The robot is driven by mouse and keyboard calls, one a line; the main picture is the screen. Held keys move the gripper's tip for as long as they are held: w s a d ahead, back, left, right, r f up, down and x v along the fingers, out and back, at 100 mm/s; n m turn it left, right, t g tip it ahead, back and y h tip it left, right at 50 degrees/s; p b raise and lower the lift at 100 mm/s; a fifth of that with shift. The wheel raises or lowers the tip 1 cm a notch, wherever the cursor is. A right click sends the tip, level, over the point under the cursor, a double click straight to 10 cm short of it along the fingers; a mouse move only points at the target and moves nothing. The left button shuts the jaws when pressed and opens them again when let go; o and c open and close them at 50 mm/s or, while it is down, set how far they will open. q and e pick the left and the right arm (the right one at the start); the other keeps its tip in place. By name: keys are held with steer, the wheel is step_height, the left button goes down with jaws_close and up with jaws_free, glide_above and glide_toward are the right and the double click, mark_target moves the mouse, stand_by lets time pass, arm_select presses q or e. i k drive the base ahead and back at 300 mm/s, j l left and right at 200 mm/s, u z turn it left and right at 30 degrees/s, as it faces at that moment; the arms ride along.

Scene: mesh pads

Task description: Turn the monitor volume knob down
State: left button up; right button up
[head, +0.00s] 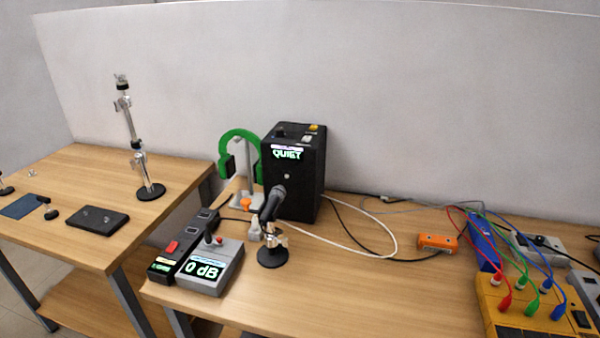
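A black monitor box (293,190) stands at the back of the right-hand table, close to the wall. A lit label (286,154) on its upper front reads "QUIET". Small controls sit on its top: a dark knob-like piece (280,133), a pale piece and a yellow piece (314,127). They are too small to tell which is the volume knob or where it points. Neither of my grippers shows in the head view.
A microphone on a stand (272,220) stands in front of the monitor. Left are green headphones (239,137) and a grey box (211,267) reading "0 dB". Cables and an orange box (437,242) lie right. The front middle is clear.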

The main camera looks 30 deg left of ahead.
mark_target(279, 132)
steer(key=j+u, duration=0.4)
steer(key=i+j+u, duration=0.15)
steer(key=j+u, duration=0.2)
steer(key=i+j+u, duration=0.1)
steer(key=j+u, duration=0.3)
steer(key=i+j+u, duration=0.2)
steer(key=u, duration=0.15)
